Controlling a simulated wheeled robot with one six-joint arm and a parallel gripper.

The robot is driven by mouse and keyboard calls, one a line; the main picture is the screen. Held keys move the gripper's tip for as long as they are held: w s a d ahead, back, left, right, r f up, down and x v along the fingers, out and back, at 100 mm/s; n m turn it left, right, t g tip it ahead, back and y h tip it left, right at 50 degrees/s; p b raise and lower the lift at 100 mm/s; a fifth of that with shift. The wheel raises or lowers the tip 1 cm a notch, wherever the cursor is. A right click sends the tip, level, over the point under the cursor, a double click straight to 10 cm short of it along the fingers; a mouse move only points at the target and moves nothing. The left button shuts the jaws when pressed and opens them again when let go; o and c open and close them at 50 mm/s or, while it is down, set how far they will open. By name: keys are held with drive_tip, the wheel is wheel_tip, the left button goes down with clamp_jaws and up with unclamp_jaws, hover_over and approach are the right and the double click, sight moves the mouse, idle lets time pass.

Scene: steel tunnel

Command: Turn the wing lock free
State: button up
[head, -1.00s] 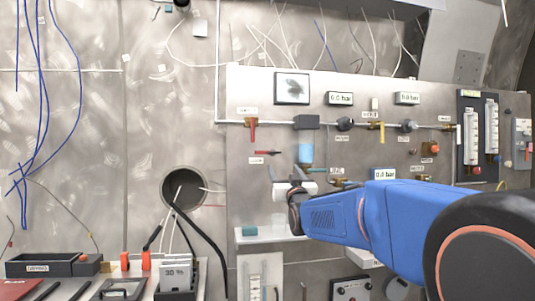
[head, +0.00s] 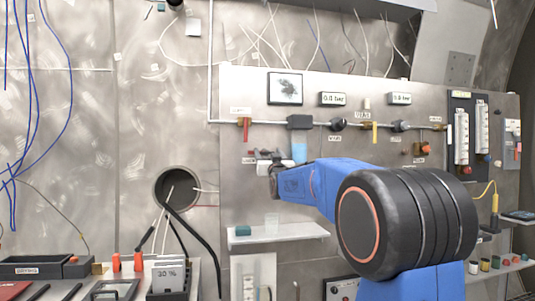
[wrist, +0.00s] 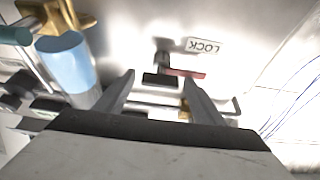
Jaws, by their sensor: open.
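The wing lock (wrist: 185,72) is a small part with a red wing on the steel panel, beside a label reading LOCK, in the upper middle of the wrist view. Its wing lies roughly sideways. My gripper (wrist: 158,80) is open, with its two grey fingers apart and pointing at the panel. The lock shows just beyond the fingertips, nearer the right finger. I cannot tell whether they touch. In the head view my gripper (head: 264,160) is at the lock's place and largely covers it.
A blue-and-clear cylinder (head: 299,152) is mounted close to the right of my gripper; it also shows in the wrist view (wrist: 67,62). A pipe with valves and a red handle (head: 245,130) runs above. A shelf (head: 280,235) with a clear cup is below.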

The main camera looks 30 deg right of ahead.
drive_tip(key=shift+w+d+r, duration=0.15)
drive_tip(key=shift+w+r, duration=0.15)
drive_tip(key=shift+w, duration=0.3)
drive_tip(key=c, duration=1)
drive_tip(key=shift+c, duration=0.2)
